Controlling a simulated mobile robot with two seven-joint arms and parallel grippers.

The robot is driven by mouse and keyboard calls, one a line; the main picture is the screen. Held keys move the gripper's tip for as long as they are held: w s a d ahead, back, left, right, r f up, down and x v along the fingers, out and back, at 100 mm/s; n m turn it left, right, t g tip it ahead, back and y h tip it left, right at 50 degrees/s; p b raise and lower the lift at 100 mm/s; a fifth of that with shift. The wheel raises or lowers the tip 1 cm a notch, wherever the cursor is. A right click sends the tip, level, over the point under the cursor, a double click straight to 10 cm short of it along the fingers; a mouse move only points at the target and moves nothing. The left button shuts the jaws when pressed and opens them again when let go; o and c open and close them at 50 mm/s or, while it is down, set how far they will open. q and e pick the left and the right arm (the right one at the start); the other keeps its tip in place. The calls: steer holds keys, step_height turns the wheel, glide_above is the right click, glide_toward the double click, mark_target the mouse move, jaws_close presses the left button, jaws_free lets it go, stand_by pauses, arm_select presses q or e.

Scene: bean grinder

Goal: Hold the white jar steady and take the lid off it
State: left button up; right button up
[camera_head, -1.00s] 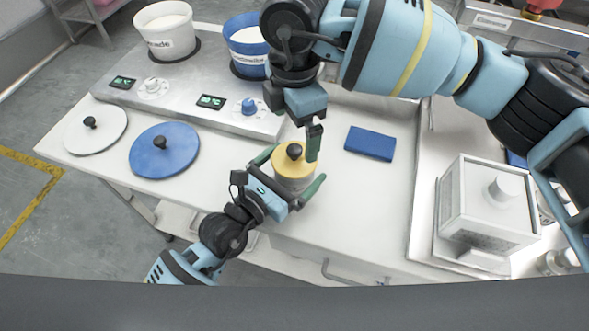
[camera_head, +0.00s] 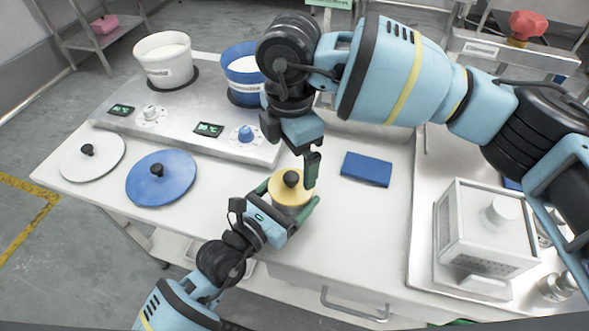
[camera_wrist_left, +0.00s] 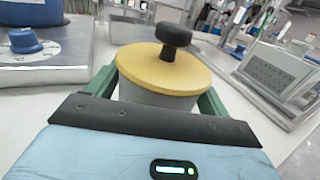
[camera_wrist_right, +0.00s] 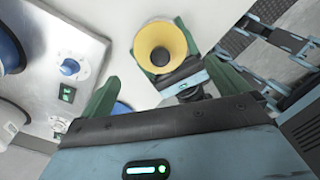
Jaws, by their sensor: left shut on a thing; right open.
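The white jar (camera_head: 291,208) stands on the white table with a yellow lid (camera_head: 280,186) on it; the lid has a black knob (camera_head: 291,179). My left gripper (camera_head: 292,206) is shut on the jar's body, one green finger on each side, below the lid. The lid (camera_wrist_left: 163,68) and jar (camera_wrist_left: 155,98) also show in the left wrist view. My right gripper (camera_head: 303,166) is open and empty, pointing down above and close to the lid. In the right wrist view the lid (camera_wrist_right: 161,46) lies beyond the open fingers, apart from them.
A blue block (camera_head: 367,169) lies right of the jar. A white lid (camera_head: 92,155) and a blue lid (camera_head: 163,177) lie at the left. White (camera_head: 165,60) and blue (camera_head: 243,72) pots stand on the metal hotplate unit behind. A white grinder-like box (camera_head: 486,230) stands at right.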

mark_target(297, 173)
steer(key=n, duration=0.3)
steer(key=shift+d+r+n, duration=0.1)
steer(key=shift+r+n, duration=0.15)
steer(key=shift+n, duration=0.15)
steer(key=n, duration=0.4)
steer(key=shift+w+d+r+n, duration=0.1)
steer(key=shift+r+n, duration=0.2)
steer(key=n, duration=0.4)
steer(key=shift+w+d+r+n+y, duration=0.1)
steer(key=shift+r+n+y, duration=0.2)
steer(key=shift+n, duration=0.1)
steer(key=n, duration=0.4)
steer(key=shift+d+r+n, duration=0.1)
steer(key=shift+r+n, duration=0.2)
steer(key=shift+r, duration=0.05)
steer(key=n, duration=0.4)
steer(key=shift+w+d+r+n+g, duration=0.1)
steer(key=shift+r+n+g, duration=0.2)
steer(key=n, duration=0.4)
steer(key=r+n, duration=0.1)
steer(key=n, duration=0.3)
steer(key=n+y, duration=0.1)
steer(key=n, duration=0.4)
steer(key=shift+w+d+r, duration=0.1)
steer(key=shift+d+r, duration=0.2)
steer(key=shift+r, duration=0.05)
